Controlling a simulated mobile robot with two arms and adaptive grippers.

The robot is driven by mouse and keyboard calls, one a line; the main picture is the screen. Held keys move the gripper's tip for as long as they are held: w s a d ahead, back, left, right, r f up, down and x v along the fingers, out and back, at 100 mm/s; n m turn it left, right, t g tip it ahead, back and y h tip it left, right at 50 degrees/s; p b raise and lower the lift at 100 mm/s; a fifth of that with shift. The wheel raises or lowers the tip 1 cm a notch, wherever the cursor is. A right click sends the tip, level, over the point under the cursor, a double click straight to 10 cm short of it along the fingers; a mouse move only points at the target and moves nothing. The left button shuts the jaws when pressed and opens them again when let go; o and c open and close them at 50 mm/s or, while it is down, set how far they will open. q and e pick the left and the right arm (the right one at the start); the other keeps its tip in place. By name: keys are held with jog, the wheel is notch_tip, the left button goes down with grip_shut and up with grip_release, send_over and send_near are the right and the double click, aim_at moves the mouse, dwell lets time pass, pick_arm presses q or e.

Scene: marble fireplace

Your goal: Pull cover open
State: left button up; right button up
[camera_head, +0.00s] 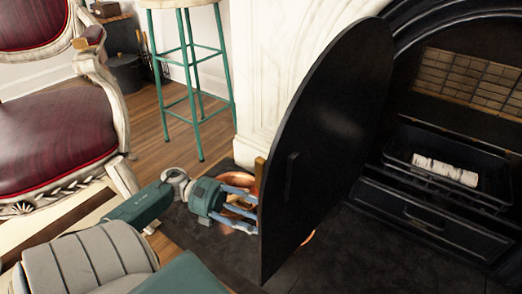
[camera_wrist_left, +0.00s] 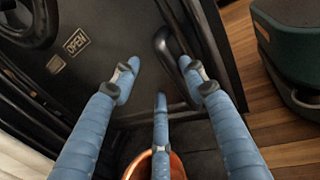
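The cover (camera_head: 330,130) is a black arched door. It stands swung out from the fireplace opening in the head view. A small dark handle (camera_head: 291,176) sits on its face. Whether a finger touches the cover cannot be told. My right gripper is not in view.
A copper vessel (camera_head: 239,181) stands on the dark hearth behind my left gripper. The firebox (camera_head: 470,145) with a grate and white logs is exposed at right. A red armchair (camera_head: 55,135) and a teal-legged stool (camera_head: 187,70) stand at left.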

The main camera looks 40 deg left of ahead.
pick_arm(q)
jog(key=shift+s+a+f, duration=0.1)
jog(key=shift+s, duration=0.1)
dwell(0.5)
jog(key=v, duration=1.1)
jog(key=shift+a, duration=0.4)
